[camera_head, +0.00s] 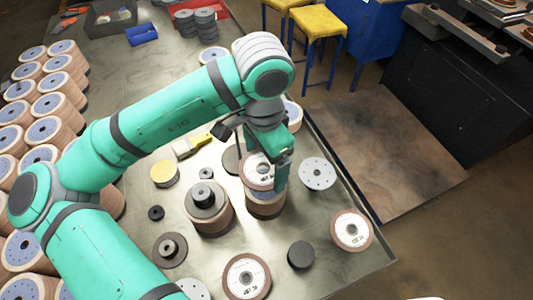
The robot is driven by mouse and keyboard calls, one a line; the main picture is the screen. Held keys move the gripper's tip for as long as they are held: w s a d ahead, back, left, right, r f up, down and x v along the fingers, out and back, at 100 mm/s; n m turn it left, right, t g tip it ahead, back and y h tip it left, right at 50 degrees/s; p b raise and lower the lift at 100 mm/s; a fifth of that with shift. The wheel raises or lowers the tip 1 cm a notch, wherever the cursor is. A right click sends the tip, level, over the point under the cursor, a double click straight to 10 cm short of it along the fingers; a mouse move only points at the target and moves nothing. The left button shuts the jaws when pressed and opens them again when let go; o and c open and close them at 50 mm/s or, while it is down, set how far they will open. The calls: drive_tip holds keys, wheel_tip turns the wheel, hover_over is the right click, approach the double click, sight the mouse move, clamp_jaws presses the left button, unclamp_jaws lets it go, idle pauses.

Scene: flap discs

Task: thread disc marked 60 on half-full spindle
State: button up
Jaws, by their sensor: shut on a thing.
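My gripper (281,170) points down right of the table's middle, shut on the edge of a brown-rimmed disc with a white printed label (257,171). The print on it is too small to read for sure. The held disc is directly above a short stack of brown discs (265,204); I cannot tell whether they touch, and any spindle post there is hidden. Left of it, a stack of brown discs (209,219) has a dark collar and post on top. A dark spindle with a low round base (170,249) stands at the front left with little or nothing on it.
Loose labelled discs lie at the right (352,231) and front (247,276). A grey disc with holes (317,174), a black cylinder (301,255) and a yellow-topped cylinder (164,173) stand nearby. The table's right edge is close.

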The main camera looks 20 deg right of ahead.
drive_tip(key=shift+d+f, duration=0.25)
drive_tip(key=shift+d, duration=0.1)
drive_tip(key=shift+w, duration=0.1)
drive_tip(key=shift+s, duration=0.2)
drive_tip(key=shift+a, duration=0.15)
drive_tip(key=shift+a, duration=0.1)
drive_tip(key=shift+d, duration=0.3)
drive_tip(key=shift+w, duration=0.25)
